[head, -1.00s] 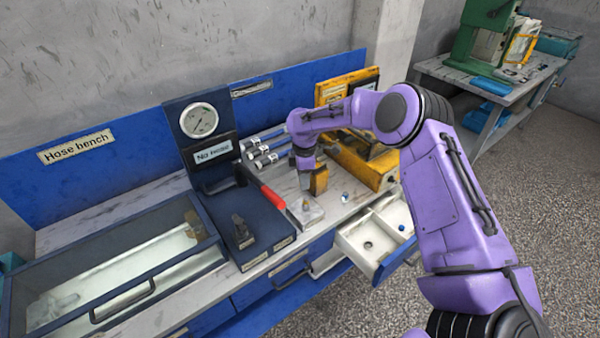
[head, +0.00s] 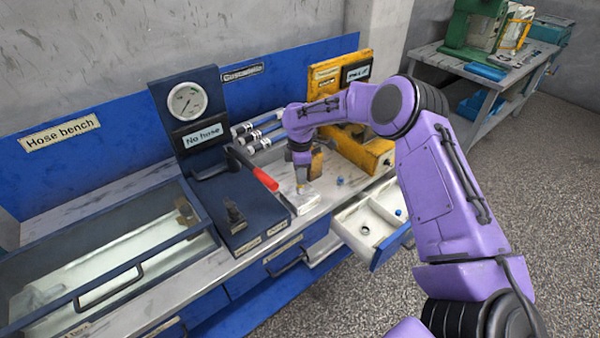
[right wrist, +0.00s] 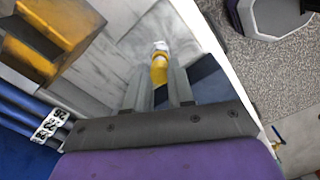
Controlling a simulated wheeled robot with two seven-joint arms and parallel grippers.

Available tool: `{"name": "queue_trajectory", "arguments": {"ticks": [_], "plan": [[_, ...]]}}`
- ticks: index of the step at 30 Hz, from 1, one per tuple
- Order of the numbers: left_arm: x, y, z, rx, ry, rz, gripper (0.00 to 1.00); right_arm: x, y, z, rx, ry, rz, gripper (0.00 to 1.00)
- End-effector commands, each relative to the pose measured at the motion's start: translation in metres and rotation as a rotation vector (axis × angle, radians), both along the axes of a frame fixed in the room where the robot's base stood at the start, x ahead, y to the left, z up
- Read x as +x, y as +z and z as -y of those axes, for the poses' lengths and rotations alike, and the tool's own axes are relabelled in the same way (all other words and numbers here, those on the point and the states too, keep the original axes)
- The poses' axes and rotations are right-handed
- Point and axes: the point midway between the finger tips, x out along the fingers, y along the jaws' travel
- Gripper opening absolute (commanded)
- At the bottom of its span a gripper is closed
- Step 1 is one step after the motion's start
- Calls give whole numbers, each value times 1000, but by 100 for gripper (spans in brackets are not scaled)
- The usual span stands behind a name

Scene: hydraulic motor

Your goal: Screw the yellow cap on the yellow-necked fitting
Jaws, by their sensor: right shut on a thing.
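My right gripper (head: 301,182) points down over a pale block (head: 304,202) on the bench. In the right wrist view its two fingers (right wrist: 160,85) are closed on a small yellow piece, which I take as the yellow cap (right wrist: 159,72). A whitish metal part (right wrist: 160,47) shows just past the yellow, in line with it. The yellow-necked fitting is not clearly told apart from the cap, and I cannot tell whether they touch. In the head view the fingertips and a trace of yellow sit just above the block. My left gripper is out of view.
A red-handled lever (head: 262,178) stands close left of the gripper. An open drawer (head: 352,238) holds a blue cap (head: 399,212); a small blue item (head: 340,181) lies on the bench. A yellow unit (head: 365,150) stands behind right. Several hoses (head: 258,132) lie behind.

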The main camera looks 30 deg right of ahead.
Motion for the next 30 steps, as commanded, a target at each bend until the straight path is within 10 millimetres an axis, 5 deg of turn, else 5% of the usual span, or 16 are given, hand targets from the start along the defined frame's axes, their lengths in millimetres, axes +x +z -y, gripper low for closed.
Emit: {"name": "queue_trajectory", "arguments": {"ticks": [30], "plan": [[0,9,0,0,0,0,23,0,-2,2,-1,0,0,0]]}}
